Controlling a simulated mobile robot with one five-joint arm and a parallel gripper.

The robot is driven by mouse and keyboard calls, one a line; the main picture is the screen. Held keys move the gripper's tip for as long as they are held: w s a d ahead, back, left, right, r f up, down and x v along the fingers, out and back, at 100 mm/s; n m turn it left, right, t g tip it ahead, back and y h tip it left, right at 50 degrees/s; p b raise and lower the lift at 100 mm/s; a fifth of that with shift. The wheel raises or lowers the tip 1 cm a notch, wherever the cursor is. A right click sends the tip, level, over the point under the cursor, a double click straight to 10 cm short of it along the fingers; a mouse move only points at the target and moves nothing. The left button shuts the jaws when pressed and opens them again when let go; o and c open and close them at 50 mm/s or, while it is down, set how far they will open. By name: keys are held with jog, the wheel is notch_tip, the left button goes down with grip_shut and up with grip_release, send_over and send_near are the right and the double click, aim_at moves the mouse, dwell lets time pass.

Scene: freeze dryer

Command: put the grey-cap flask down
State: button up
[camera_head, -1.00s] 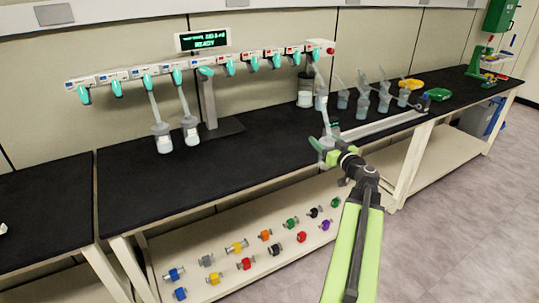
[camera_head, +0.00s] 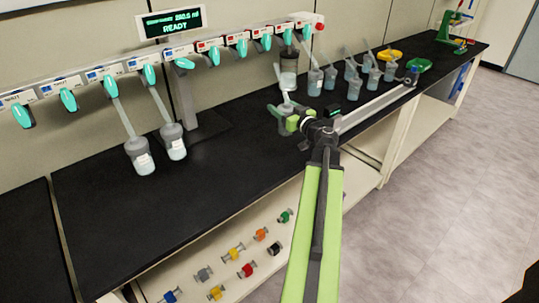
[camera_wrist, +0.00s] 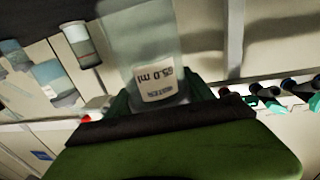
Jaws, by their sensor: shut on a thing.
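My gripper (camera_head: 293,122) is shut on a clear flask (camera_head: 284,112) with a pale tube rising from its top. It holds the flask over the black bench (camera_head: 230,150), to the right of the stand post. Whether the flask's base touches the bench cannot be told. In the wrist view the held flask (camera_wrist: 163,75) sits between the green jaws (camera_wrist: 163,100), with a white label reading 85.0 ml and water, inverted in the picture. Its cap is light grey in the head view and out of sight in the wrist view.
Two grey-cap flasks (camera_head: 139,152) hang from the manifold (camera_head: 130,68) at left. A larger jar (camera_head: 289,78) stands behind my gripper. The bench's middle is clear.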

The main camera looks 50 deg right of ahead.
jog(key=s+a+r+n+y+p, duration=0.2)
jog(key=s+y, duration=0.1)
jog(key=s, duration=0.3)
jog(key=s+a+r+n+y+p, duration=0.1)
jog(key=s+r+y+p, duration=0.1)
jog(key=s, duration=0.4)
jog(key=shift+n+y, duration=0.3)
jog(key=w+a+f+b, duration=0.1)
jog(key=w+f+b, duration=0.2)
jog(key=f, duration=0.1)
jog(key=w+a+f+b, duration=0.2)
jog(key=w+f+b, duration=0.1)
jog(key=w+b, duration=0.1)
jog(key=w+a+f+b, duration=0.1)
jog(key=w+f+b, duration=0.2)
jog(key=f+b, duration=0.1)
jog(key=shift+w+a+f, duration=0.15)
jog(key=shift+w+f, duration=0.05)
jog(key=shift+f, duration=0.15)
jog(key=o, duration=1.5)
